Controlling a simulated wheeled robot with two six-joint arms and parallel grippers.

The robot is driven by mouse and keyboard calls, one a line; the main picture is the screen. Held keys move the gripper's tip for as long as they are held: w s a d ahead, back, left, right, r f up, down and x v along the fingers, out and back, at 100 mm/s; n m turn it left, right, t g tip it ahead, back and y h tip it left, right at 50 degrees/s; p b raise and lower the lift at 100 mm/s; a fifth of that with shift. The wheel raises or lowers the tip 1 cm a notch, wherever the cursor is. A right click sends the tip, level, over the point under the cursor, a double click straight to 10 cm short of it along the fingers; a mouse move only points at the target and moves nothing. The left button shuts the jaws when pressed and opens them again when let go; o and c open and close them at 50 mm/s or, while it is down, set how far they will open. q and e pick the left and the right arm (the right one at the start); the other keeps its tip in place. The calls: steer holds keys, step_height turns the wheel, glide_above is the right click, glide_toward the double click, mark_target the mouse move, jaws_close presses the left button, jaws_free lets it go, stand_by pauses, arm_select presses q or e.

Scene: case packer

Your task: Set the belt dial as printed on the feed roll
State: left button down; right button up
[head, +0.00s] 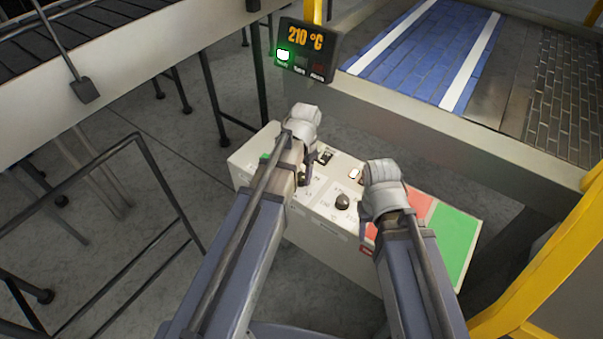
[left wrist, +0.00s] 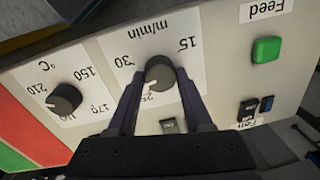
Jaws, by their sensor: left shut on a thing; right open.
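The belt dial (left wrist: 158,72) is a dark round knob on the pale panel, marked m/min, upside down in the left wrist view. Its printed numbers include 15 and 30; one by the pointer is partly hidden. Its white pointer mark faces the lower left of that view. My left gripper (left wrist: 160,82) has its two fingers on either side of the knob, shut on it. In the head view my left gripper (head: 303,150) is over the control box, its fingers mostly hidden by the wrist. My right gripper (head: 378,190) is over the box's right part, open, fingertips hidden. I cannot identify the feed roll.
The control box (head: 327,236) also has a °C dial (head: 342,201), a green Feed button (left wrist: 267,50), switches (left wrist: 248,108), and red and green areas (head: 452,240). A display (head: 307,50) reads 210 °C. A blue-surfaced conveyor (head: 420,50) and yellow frame (head: 545,270) stand right.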

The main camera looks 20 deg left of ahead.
mark_target(301, 178)
arm_select(q)
steer(key=m, duration=0.4)
steer(key=shift+m, duration=2)
steer(key=shift+c, duration=1.6)
jaws_free()
steer(key=shift+r, duration=0.1)
arm_select(e)
steer(key=shift+r, duration=0.1)
arm_select(q)
steer(key=r+p, duration=0.7)
steer(key=p, duration=0.1)
steer(key=shift+s+r, duration=0.25)
steer(key=shift+r, duration=0.1)
arm_select(e)
step_height(301, 178, up, 8)
steer(key=shift+f, duration=0.2)
